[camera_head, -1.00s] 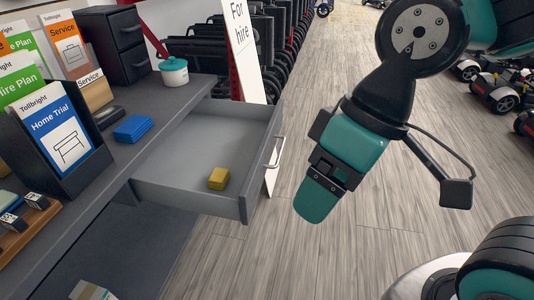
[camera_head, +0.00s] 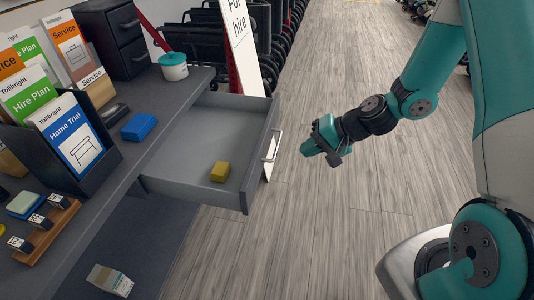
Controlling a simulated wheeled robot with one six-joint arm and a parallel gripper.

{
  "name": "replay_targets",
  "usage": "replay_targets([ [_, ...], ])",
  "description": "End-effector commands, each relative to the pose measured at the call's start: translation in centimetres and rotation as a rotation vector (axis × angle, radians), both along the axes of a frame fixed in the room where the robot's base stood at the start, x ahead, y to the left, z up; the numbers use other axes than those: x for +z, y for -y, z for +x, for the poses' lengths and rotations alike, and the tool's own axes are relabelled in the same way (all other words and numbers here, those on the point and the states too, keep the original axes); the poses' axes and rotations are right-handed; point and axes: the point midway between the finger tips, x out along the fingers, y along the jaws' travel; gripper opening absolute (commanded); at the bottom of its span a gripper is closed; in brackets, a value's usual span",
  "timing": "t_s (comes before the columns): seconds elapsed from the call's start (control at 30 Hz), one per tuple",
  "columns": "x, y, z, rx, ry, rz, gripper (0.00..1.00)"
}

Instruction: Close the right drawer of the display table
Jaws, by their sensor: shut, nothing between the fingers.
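The display table (camera_head: 186,84) stands at the left, with a dark grey top. Its right drawer (camera_head: 213,143) is pulled well out and holds a yellow block (camera_head: 220,171) near its front. The drawer's pale bar handle (camera_head: 272,146) is on the front panel, which faces right. My gripper (camera_head: 308,148) is shut and empty. In the picture it is a short way to the right of the handle, apart from it, with its tip pointing left towards the drawer front.
On the tabletop are a blue block (camera_head: 139,127), a white pot (camera_head: 173,66) with a teal lid, a leaflet holder (camera_head: 100,172) and a small dark cabinet (camera_head: 113,35). A "For hire" sign (camera_head: 241,45) stands behind the drawer. Wooden floor (camera_head: 335,235) to the right is clear.

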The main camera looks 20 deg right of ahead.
Motion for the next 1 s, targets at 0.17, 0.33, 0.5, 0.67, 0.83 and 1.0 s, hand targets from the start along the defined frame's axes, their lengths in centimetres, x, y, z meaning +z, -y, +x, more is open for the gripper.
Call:
replay_targets([
  [0.17,-1.2,-0.4,0.5,-0.02,-0.004,0.009,0.0],
  [0.33,-3.3,-2.3,1.5,-0.015,-0.006,0.008,0.0],
  [0.5,-5.9,-4.8,2.8,-0.013,-0.006,0.007,0.0],
  [0.67,-7.2,-6.9,4.1,-0.012,-0.001,0.006,0.0],
  [0.83,-7.2,-8.8,5.2,-0.015,-0.003,0.006,0.0],
  [1.0,-7.2,-9.5,5.7,-0.017,-0.004,0.007,0.0],
])
